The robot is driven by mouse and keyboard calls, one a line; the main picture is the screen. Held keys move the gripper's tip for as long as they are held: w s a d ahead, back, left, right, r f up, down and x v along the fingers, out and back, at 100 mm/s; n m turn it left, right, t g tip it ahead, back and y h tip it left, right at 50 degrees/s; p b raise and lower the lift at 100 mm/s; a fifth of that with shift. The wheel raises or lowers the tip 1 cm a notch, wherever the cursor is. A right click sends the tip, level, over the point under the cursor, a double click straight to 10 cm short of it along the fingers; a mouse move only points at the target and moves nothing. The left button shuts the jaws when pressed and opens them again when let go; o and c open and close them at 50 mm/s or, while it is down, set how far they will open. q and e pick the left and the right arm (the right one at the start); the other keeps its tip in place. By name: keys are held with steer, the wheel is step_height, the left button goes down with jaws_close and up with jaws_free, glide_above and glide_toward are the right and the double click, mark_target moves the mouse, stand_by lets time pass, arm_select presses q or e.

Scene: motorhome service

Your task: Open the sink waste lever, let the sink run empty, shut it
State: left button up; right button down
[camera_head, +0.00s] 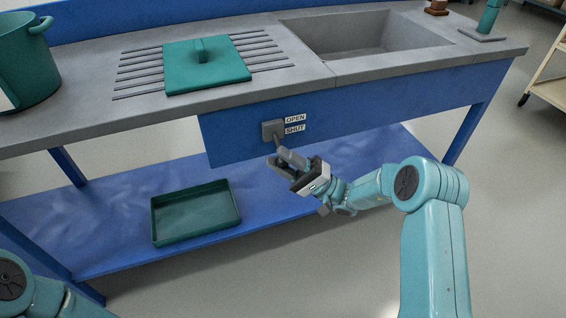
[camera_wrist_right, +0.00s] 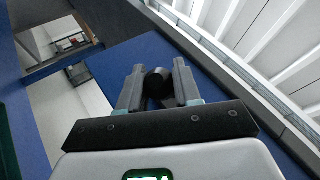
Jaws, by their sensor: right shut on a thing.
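The waste lever's grey mount (camera_head: 272,130) sits on the blue front panel below the counter. Beside it are an OPEN label (camera_head: 295,119) and, lower, a SHUT label (camera_head: 295,129). The lever points down from its mount, below the SHUT label. My right gripper (camera_head: 283,159) is shut on the lever's lower end. In the right wrist view the dark round lever end (camera_wrist_right: 157,84) sits between the two fingers. The grey sink basin (camera_head: 362,38) is at the upper right; I see no water in the part that shows. My left gripper is out of view.
A teal board (camera_head: 207,75) lies on the drainer grooves. A green pot (camera_head: 28,65) stands at the counter's left end. A green tray (camera_head: 195,225) stands on the blue lower shelf (camera_head: 115,247). A cart (camera_head: 552,75) is at the far right.

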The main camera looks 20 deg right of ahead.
steer(key=c, duration=0.8)
jaws_free()
steer(key=shift+f, duration=0.1)
steer(key=p+v, duration=0.2)
steer(key=v, duration=1.4)
steer(key=shift+d, duration=0.1)
